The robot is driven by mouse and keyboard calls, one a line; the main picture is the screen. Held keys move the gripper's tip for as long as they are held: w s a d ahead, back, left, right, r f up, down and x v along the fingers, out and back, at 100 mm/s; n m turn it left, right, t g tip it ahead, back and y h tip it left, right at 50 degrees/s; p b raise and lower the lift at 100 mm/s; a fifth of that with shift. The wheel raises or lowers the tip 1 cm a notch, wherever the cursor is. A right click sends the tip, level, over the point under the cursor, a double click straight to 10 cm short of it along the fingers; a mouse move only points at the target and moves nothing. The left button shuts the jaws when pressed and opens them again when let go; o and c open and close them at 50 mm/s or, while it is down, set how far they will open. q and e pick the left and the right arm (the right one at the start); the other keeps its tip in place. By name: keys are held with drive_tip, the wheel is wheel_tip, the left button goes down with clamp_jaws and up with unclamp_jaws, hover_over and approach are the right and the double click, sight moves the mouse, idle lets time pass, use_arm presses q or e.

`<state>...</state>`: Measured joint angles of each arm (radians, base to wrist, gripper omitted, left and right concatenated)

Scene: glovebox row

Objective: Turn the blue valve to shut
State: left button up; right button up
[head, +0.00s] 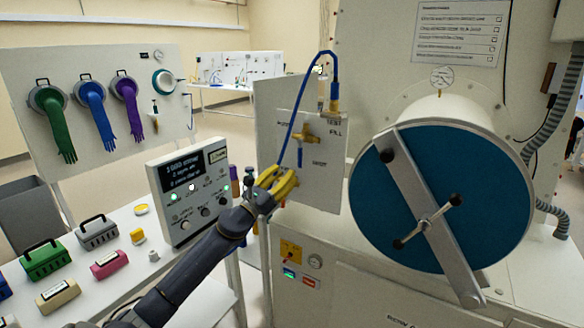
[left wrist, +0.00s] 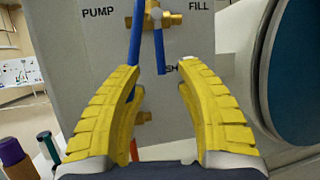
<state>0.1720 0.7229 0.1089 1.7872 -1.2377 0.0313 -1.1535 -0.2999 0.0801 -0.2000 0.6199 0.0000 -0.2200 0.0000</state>
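A pale valve panel (head: 272,125) stands in the middle of the head view. A brass valve (head: 308,136) on it has a blue handle (head: 300,157) hanging down. In the left wrist view the blue handle (left wrist: 160,50) points nearly straight down beside a label partly hidden by a finger. Labels PUMP and FILL show above. My left gripper (head: 281,180), with yellow fingers, is low in front of the panel. In the left wrist view it (left wrist: 160,78) is open, and the handle's lower end appears between the fingertips; contact is not visible. My right gripper is out of view.
A blue hose (head: 294,125) arcs down past the valve. A large blue round door (head: 490,190) with a bar stands at right. A control box (head: 190,190) stands left of my arm, on a table with several small cases. A lower brass fitting (left wrist: 143,117) shows between the fingers.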

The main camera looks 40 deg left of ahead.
use_arm(q)
drive_tip(key=shift+v, duration=1.9)
